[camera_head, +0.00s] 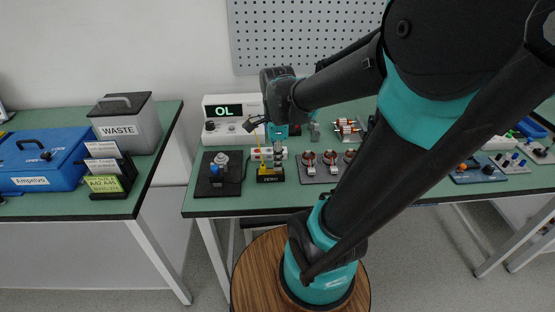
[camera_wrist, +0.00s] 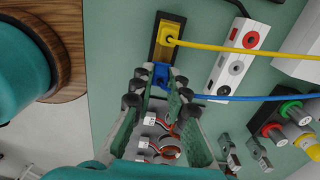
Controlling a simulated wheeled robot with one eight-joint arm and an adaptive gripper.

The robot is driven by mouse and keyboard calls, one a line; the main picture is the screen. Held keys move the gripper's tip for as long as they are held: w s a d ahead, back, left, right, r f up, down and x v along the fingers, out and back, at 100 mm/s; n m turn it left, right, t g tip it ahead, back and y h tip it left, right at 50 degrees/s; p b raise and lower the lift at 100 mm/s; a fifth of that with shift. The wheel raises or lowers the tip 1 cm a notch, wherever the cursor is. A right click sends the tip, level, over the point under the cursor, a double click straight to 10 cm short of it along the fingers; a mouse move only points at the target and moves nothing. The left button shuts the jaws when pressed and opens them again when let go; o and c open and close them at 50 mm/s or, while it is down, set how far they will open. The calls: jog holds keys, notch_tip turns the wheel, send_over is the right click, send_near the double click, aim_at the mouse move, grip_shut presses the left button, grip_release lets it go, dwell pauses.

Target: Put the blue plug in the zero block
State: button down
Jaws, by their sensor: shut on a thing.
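The zero block (camera_head: 271,179) is a small black block labelled ZERO near the table's front edge. My gripper (camera_wrist: 161,82) is shut on the blue plug (camera_wrist: 160,71), at the near end of the block. The blue plug overlaps that end in the picture; I cannot tell whether it is in a socket or just above it. In the head view my gripper (camera_head: 279,158) is over the block's back right side and hides the blue plug.
A white socket strip (camera_wrist: 236,55) lies beside the block, with yellow and blue cables running past. A meter (camera_head: 230,118) reading OL stands behind. A black stand (camera_head: 218,180) is on the left, and a grey plate with several red-and-white coils (camera_head: 328,163) on the right.

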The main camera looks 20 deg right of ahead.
jog(key=shift+f, duration=0.55)
dwell(0.4)
jog(key=c, duration=1.4)
grip_release()
jog(key=shift+r, duration=0.1)
notch_tip(320, 180, up, 12)
jog(key=shift+f, duration=0.1)
